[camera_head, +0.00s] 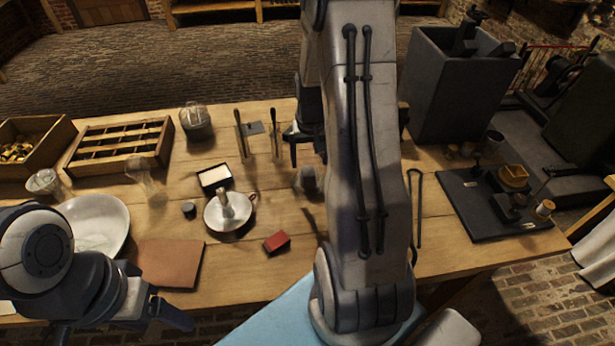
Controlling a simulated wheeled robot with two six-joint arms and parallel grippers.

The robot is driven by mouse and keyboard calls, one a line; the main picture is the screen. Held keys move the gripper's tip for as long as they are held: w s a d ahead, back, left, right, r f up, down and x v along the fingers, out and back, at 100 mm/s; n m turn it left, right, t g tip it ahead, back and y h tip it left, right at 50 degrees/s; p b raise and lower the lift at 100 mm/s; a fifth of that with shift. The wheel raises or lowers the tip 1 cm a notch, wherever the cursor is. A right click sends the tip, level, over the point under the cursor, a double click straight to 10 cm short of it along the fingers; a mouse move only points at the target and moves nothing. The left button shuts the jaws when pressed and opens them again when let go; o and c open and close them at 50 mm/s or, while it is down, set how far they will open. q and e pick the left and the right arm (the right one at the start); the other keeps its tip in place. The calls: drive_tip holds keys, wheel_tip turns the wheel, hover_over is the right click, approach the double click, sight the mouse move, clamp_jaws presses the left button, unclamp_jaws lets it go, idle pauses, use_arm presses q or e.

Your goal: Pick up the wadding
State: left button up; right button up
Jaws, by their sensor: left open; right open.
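I cannot tell for sure which thing is the wadding. A small open dark box (214,177) with a flat white filling lies left of centre on the table. A rounded grey lump (308,179) sits just below my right gripper (307,158), too small and shaded to identify. My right gripper is open, partly hidden behind my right arm; nothing shows between its fingers. My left gripper (125,328) is open at the lower left, by the table's front edge, below a brown square mat (170,263).
A white dish (93,222), a candle holder (229,212), a red block (277,241) and a small dark cylinder (189,209) surround the box. Glass jars, a compartment tray (120,146) and a crate (45,150) stand left. A black board (500,206) with parts lies right.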

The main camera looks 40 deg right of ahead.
sight(308, 170)
drive_tip(key=f, duration=0.4)
drive_tip(key=w+f, duration=0.1)
drive_tip(key=f, duration=0.1)
drive_tip(key=shift+d+f+p, duration=0.15)
drive_tip(key=shift+f+p, duration=0.1)
drive_tip(key=shift+p, duration=0.05)
clamp_jaws()
